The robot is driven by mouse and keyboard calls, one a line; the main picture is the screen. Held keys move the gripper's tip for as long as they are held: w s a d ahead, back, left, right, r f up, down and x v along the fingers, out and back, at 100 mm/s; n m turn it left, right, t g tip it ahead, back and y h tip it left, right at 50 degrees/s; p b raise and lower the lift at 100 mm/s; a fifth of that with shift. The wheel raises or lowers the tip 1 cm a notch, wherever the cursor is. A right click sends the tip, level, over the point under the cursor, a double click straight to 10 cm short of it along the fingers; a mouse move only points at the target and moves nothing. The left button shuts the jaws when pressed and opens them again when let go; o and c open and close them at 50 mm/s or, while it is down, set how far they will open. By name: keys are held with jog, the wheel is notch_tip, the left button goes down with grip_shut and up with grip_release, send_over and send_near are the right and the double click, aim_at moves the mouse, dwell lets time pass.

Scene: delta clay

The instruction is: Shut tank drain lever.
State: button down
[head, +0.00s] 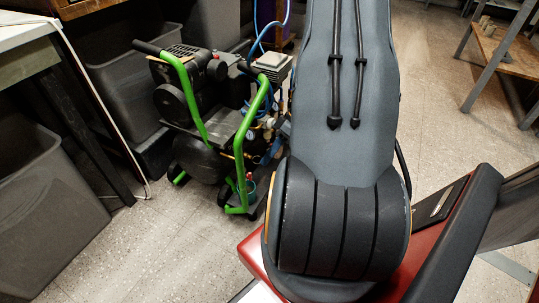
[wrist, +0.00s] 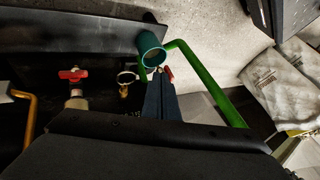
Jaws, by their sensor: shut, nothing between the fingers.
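The compressor's black tank (head: 200,157) sits low between green tube handles in the head view. In the wrist view my gripper (wrist: 159,74) is shut and empty, its dark fingers together. A small red piece (wrist: 169,73), perhaps the drain lever, shows right beside the fingertips; I cannot tell whether they touch. A teal cup (wrist: 151,48) is just beyond the tips. A red T-shaped handle (wrist: 73,75) on a pale fitting is well to the left. A small red part (head: 248,176) also shows low on the compressor in the head view. My arm hides much of that side.
A green tube (wrist: 208,82) runs close to the right of my fingers. A yellow pipe (wrist: 30,120) and a ring-shaped fitting (wrist: 127,78) are to the left. Grey bins (head: 45,215) stand left of the compressor. Speckled floor (head: 150,240) is clear in front.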

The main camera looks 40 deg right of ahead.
aim_at(250, 177)
jog(key=b+x, duration=0.2)
jog(key=x, duration=0.3)
jog(key=shift+a+f, duration=0.25)
jog(key=shift+f, duration=0.1)
